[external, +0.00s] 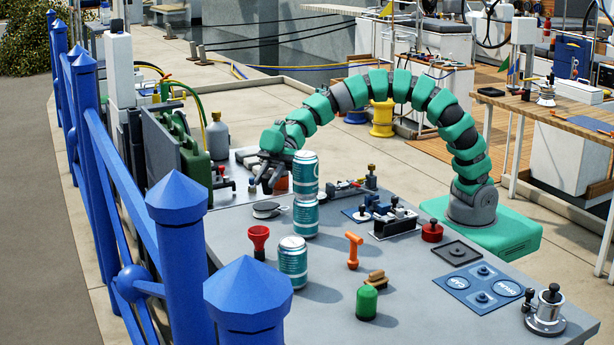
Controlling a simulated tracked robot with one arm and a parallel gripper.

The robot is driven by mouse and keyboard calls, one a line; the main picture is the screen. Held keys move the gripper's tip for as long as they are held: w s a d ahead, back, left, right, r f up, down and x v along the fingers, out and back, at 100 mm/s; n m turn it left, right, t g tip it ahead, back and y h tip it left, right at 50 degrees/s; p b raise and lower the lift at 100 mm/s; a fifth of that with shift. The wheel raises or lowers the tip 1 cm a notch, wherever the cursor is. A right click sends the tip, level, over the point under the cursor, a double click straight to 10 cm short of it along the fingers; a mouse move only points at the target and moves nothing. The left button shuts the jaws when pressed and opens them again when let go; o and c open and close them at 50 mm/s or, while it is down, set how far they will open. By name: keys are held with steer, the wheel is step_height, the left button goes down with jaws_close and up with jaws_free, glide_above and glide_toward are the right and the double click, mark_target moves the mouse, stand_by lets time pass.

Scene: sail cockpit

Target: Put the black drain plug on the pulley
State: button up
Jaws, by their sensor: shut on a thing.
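My gripper (265,186) is low over the far left part of the grey workbench, left of the upper can. Its fingers are dark and point down. They are shut on a small dark thing, apparently the black drain plug, which I can hardly tell from the fingers. A flat, round grey-white piece with a dark edge (267,209), which looks like the pulley, lies on the bench just below my gripper in the picture. The gripper appears to be above and behind it, apart from it.
Two stacked teal cans (306,216) stand close right of my gripper; another can (293,262) stands nearer. A red funnel (259,240), orange mallet-like tool (354,248) and green bottle (367,302) are in front. Metal fittings (392,220) sit to the right. A blue fence (180,250) borders the left.

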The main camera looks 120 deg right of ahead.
mark_target(266, 188)
steer(key=shift+w+d, duration=0.1)
steer(key=shift+w, duration=0.1)
step_height(266, 188, down, 4)
steer(key=shift+r+b, duration=0.2)
steer(key=shift+b, duration=0.2)
steer(key=o, duration=1)
steer(key=shift+c, duration=0.2)
steer(key=shift+s+d+r, duration=0.15)
steer(key=shift+r, duration=0.1)
steer(key=p+v, duration=0.1)
steer(key=v, duration=1)
steer(key=shift+s, duration=0.25)
